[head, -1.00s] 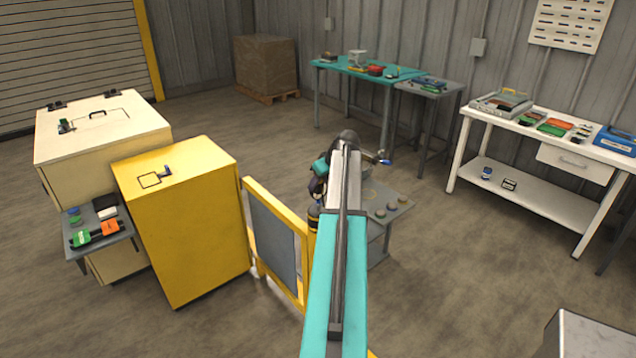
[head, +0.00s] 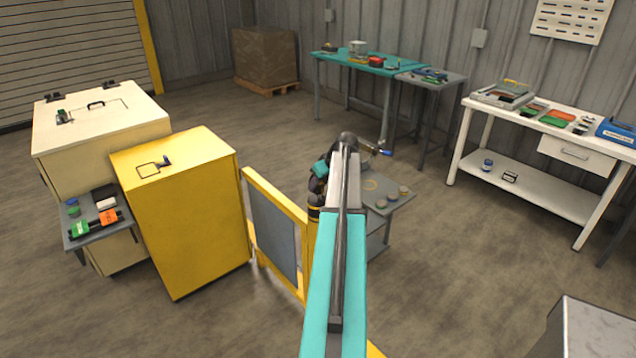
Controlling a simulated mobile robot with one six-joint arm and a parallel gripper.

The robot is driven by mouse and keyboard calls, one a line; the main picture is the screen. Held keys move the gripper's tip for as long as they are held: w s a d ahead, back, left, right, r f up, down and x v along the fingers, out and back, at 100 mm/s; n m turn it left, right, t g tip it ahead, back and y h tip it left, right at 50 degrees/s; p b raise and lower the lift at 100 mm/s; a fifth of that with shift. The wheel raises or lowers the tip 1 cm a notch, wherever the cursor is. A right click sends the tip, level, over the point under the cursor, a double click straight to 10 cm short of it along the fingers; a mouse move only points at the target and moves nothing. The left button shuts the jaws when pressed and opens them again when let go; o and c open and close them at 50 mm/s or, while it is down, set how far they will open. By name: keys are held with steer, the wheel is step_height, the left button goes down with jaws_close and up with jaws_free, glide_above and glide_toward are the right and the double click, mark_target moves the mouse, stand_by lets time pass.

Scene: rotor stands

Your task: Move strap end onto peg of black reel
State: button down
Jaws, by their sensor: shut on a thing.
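My arm (head: 338,265), a teal link with a grey and dark upper face, runs up the middle of the head view and covers what lies behind it. Past its black elbow, a teal and dark part of my arm (head: 320,168) hangs lower left. My gripper is hidden, so I cannot see its jaws. I cannot make out the strap end, the black reel or its peg. A small grey table (head: 402,205) with several round discs stands partly behind my arm. A blue-tipped rod (head: 386,152) sticks out above it.
A yellow frame with a grey panel (head: 272,232) stands close left of my arm, beside a yellow cabinet (head: 200,235) and a cream cabinet (head: 105,140). A white workbench (head: 525,188) is at right, a teal bench (head: 350,62) behind. Floor between table and workbench is clear.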

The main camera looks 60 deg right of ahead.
steer(key=shift+f+b, duration=0.3)
steer(key=shift+f, duration=0.35)
steer(key=shift+f+b, duration=0.35)
steer(key=shift+f, duration=0.2)
stand_by(0.6)
steer(key=c, duration=1.3)
jaws_free()
steer(key=shift+c, duration=0.2)
steer(key=shift+s+r, duration=0.1)
steer(key=b+v, duration=0.3)
steer(key=v, duration=1)
steer(key=shift+s+r, duration=0.15)
steer(key=shift+r, duration=0.1)
steer(key=shift+a, duration=0.15)
